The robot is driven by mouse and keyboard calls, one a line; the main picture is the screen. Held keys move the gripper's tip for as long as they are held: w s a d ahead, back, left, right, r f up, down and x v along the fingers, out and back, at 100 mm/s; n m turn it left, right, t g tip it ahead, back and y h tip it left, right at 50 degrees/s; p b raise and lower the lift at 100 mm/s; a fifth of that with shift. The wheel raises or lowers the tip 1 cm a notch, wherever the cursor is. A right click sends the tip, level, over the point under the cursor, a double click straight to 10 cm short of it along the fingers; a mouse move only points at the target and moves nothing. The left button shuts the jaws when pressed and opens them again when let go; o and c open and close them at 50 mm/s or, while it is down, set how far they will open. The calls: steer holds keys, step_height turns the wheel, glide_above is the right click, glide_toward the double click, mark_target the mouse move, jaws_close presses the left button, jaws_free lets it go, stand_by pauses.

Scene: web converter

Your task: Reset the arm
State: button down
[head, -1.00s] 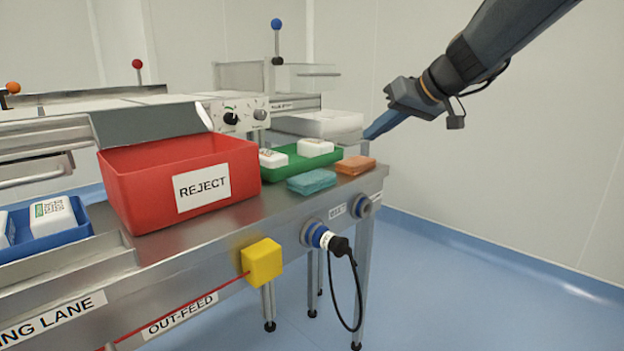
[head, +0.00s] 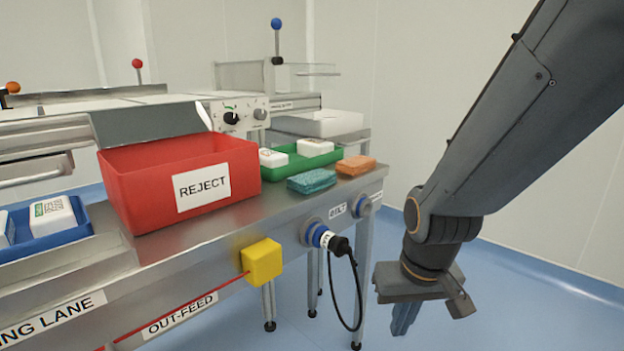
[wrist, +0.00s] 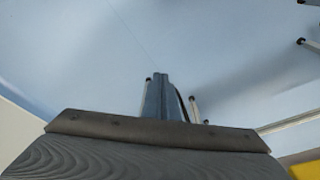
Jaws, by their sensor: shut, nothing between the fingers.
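My gripper (head: 405,318) is at the lower right in the head view, pointing down in front of the bench's right end. It is apart from the bench and holds nothing. Its fingers are together. In the wrist view my gripper (wrist: 162,98) shows its closed fingers against the blue floor. My arm comes down from the upper right of the head view.
The steel bench (head: 205,228) carries a red REJECT bin (head: 130,190), a green tray (head: 297,166) with white packs, a teal sponge (head: 312,181), an orange sponge (head: 356,165) and a blue tray (head: 60,243). A black cable (head: 357,290) hangs at its front. Floor at right is clear.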

steer(key=s+a+r+n+g+y, duration=0.1)
steer(key=s+a+r+n, duration=0.25)
steer(key=s+a, duration=0.5)
steer(key=s+a+r+n+g, duration=0.1)
steer(key=s+a+r+n, duration=0.25)
steer(key=s+a, duration=0.45)
steer(key=d+r+m+p, duration=0.2)
steer(key=d+r+p, duration=0.4)
steer(key=r+p, duration=0.3)
steer(key=w+d+r+m+h+p, duration=0.1)
steer(key=d+r+m+p, duration=0.2)
steer(key=d+r+p, duration=0.4)
steer(key=d+r+m+p, duration=0.2)
steer(key=d+r+p, duration=0.5)
steer(key=r+p, duration=0.6)
steer(key=p, duration=0.8)
steer(key=shift+w+m+p, duration=0.15)
steer(key=shift+m+p, duration=0.25)
steer(key=shift+a, duration=0.15)
